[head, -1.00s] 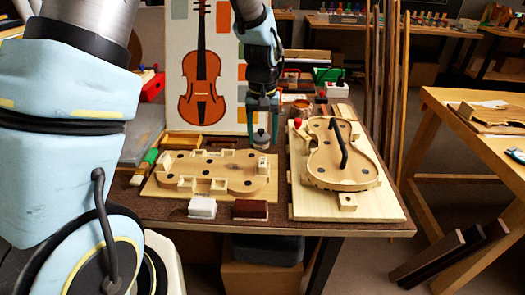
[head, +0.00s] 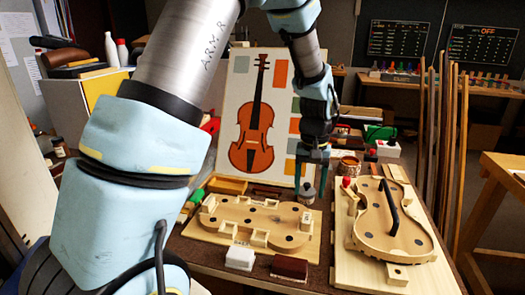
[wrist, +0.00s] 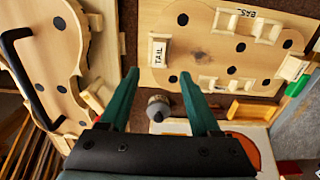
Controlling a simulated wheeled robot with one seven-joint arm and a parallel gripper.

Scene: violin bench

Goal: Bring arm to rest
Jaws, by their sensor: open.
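My gripper (head: 311,168) is above the back part of the bench, fingers pointing down. In the wrist view my gripper (wrist: 160,98) has its two green fingers spread apart with nothing held between them. A small grey-topped jar (head: 306,193) stands below the fingers, and it also shows between and beyond them in the wrist view (wrist: 158,108). I cannot tell the exact gap between fingers and jar. My arm (head: 130,150) crosses the left of the head view and hides part of the bench.
A violin-shaped mould board (head: 255,222) lies left of the jar. A violin body with a black handle (head: 392,220) lies on a board at right. A white block (head: 240,257) and a brown block (head: 289,267) sit at the front. A violin picture panel (head: 260,120) stands behind.

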